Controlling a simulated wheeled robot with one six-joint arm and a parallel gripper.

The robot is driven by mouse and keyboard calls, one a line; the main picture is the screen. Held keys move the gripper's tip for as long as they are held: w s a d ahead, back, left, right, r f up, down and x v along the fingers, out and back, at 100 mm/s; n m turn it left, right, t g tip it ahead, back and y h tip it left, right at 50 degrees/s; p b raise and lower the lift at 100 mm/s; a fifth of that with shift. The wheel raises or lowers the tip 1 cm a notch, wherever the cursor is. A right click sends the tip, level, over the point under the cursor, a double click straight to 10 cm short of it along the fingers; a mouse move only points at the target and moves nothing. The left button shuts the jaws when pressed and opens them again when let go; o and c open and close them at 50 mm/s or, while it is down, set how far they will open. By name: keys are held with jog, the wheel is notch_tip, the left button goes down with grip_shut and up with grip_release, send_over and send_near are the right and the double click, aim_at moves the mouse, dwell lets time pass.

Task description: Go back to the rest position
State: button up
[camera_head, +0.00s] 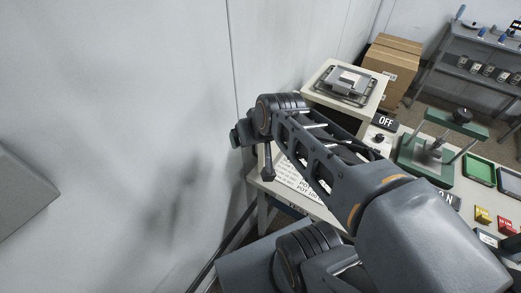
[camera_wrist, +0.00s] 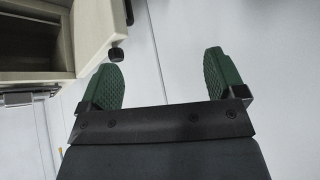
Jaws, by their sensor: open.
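My arm reaches across the head view from the lower right toward the wall at the left. In the wrist view my gripper (camera_wrist: 160,90) shows two green textured fingers set wide apart, with nothing between them.
A beige box-shaped unit (camera_head: 324,99) carries a metal device (camera_head: 348,82). An open beige compartment (camera_wrist: 35,62) shows in the wrist view. A green press (camera_head: 427,158) and an OFF sign (camera_head: 385,122) stand on the bench. Cardboard boxes (camera_head: 393,62) and a shelf (camera_head: 473,50) are behind.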

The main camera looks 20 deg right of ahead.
jog(key=s, duration=0.1)
jog(key=s+g, duration=0.1)
jog(key=s, duration=0.1)
jog(key=s+f+g, duration=0.1)
jog(key=shift+s+h, duration=0.35)
jog(key=shift+h, duration=0.05)
jog(key=shift+f+b, duration=0.35)
jog(key=shift+f, duration=0.15)
jog(key=shift+c, duration=0.5)
